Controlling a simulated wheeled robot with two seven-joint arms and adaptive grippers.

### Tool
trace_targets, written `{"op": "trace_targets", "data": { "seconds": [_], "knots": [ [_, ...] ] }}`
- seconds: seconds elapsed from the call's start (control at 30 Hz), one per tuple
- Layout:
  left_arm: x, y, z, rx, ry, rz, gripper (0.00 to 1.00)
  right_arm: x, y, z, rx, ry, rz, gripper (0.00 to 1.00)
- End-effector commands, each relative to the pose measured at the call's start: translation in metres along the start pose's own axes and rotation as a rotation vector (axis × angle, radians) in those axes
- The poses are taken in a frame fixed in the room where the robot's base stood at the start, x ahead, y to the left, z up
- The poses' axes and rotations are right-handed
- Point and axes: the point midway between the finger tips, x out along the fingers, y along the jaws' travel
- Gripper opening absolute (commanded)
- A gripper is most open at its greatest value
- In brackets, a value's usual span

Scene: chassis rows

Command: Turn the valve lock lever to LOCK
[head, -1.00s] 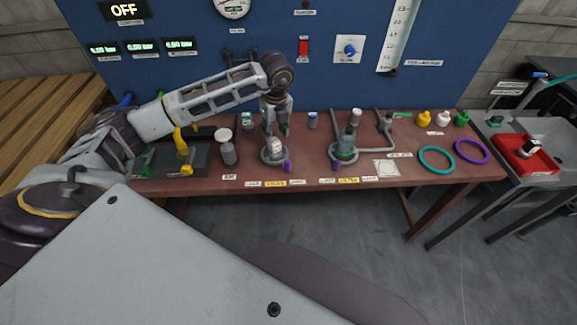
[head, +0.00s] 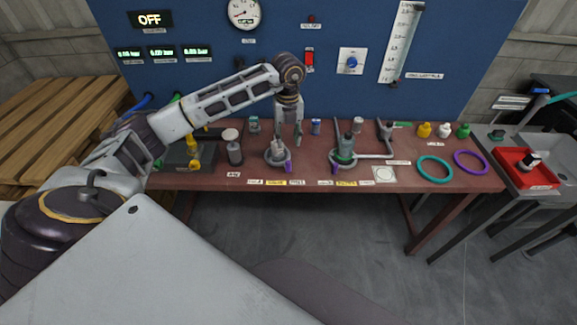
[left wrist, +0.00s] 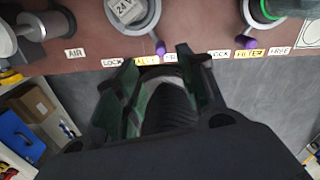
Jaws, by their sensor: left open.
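The valve lock lever (head: 288,168) is a small purple tab on the front right of a grey ring seat (head: 268,158). In the left wrist view the purple lever (left wrist: 160,47) points down, between the VALVE label (left wrist: 145,60) and the FREE label (left wrist: 173,57), right of the LOCK label (left wrist: 113,62). A pale block marked 24V (left wrist: 125,10) sits in the ring. My left gripper (head: 288,138) is open and empty, hanging pointing down above the valve seat. Its fingers also show in the left wrist view (left wrist: 157,62), spread below the lever. My right gripper is out of view.
A second ring seat (head: 333,163) with a dark green cylinder and its own purple lever (left wrist: 245,42) stands to the right. A grey capped cylinder (head: 234,152) stands left. Teal (head: 420,173) and purple (head: 484,168) rings lie at the right. The blue panel (head: 270,90) rises behind.

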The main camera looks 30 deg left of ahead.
Motion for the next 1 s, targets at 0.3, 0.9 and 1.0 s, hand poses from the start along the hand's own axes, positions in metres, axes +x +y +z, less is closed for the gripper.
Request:
{"op": "trace_targets", "data": {
  "seconds": [0.3,0.9,1.0],
  "knots": [
    [0.015,0.0,0.0,-0.001,0.001,0.001,0.4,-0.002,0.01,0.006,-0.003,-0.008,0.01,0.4],
    [0.091,0.0,-0.001,-0.001,0.002,0.002,0.4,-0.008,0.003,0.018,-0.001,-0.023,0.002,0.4],
    [0.104,0.0,-0.001,-0.001,0.001,0.002,0.4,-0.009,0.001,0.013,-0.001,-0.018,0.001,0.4]
  ]
}}
